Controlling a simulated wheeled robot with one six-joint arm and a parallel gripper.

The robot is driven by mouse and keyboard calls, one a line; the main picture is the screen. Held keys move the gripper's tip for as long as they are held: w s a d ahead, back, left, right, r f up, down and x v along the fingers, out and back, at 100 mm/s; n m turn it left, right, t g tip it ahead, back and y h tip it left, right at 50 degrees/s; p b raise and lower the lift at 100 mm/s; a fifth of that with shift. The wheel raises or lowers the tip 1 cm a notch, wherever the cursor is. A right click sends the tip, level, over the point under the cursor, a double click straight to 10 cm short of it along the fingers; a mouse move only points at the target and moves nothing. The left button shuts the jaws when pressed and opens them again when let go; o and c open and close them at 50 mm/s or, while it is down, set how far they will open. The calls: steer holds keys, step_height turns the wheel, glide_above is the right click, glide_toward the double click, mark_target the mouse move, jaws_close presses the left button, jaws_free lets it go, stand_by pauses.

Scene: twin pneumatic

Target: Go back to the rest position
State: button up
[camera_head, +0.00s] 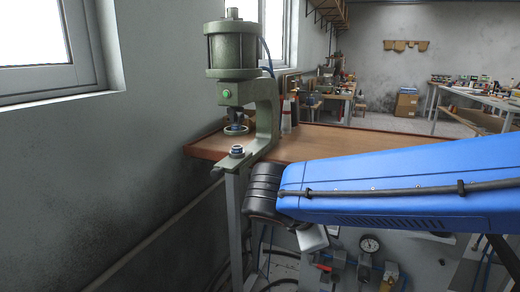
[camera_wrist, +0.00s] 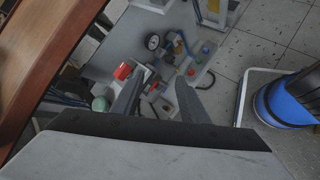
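My gripper (camera_wrist: 157,88) shows in the wrist view, with its two grey fingers apart and nothing seen between them. It points down past the wooden table edge (camera_wrist: 62,45), over a panel with pneumatic fittings. In the head view my blue arm reaches in from the right, in front of the bench, and the fingers cannot be made out there. The green pneumatic press (camera_head: 233,55) stands upright at the bench's left end, with a lit green button (camera_head: 226,94). My arm's black end lies below and right of the press, apart from its head.
The wooden bench top (camera_head: 335,142) is mostly bare behind my arm. Below it are a pressure gauge (camera_head: 370,244), also in the wrist view (camera_wrist: 153,42), and a red fitting (camera_wrist: 122,71). A grey wall (camera_head: 90,165) bounds the left. Cluttered tables (camera_head: 470,88) stand far back.

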steer(key=s+d+f+m+g+y, duration=0.1)
steer(key=s+d+f+m+y, duration=0.6)
steer(key=s+d+m, duration=0.5)
steer(key=f+m, duration=0.1)
steer(key=m, duration=0.4)
steer(key=shift+s+d+f+m, duration=0.2)
steer(key=shift+s+d+m, duration=0.05)
steer(key=shift+s+m, duration=0.15)
stand_by(1.3)
